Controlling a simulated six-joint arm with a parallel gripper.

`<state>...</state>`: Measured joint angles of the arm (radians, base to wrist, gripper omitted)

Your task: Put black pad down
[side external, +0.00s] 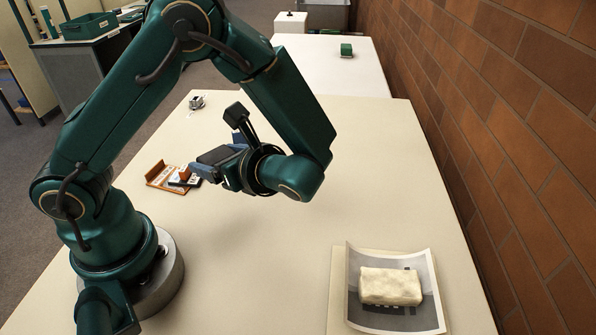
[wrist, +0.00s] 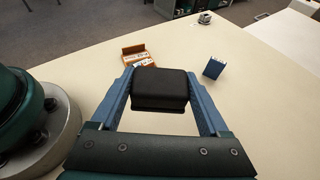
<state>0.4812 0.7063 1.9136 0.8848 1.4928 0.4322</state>
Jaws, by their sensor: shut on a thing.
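The black pad (wrist: 159,88) is a thick dark block with rounded edges. In the wrist view it sits between the two blue fingers of my gripper (wrist: 160,78), which is shut on it. In the side view the pad (side external: 214,155) shows as a dark block at the end of my gripper (side external: 207,164), above the left part of the cream table. Its underside is hidden, and I cannot tell the exact gap to the table. An orange tray (side external: 158,178) with pale items lies just beyond the gripper; it also shows in the wrist view (wrist: 127,50).
A small blue box (wrist: 213,68) stands right of the tray in the wrist view. A small grey device (side external: 197,102) is at the table's far edge. A curled print (side external: 425,280) bearing a cream block (side external: 391,286) lies front right. A brick wall bounds the right; the middle table is clear.

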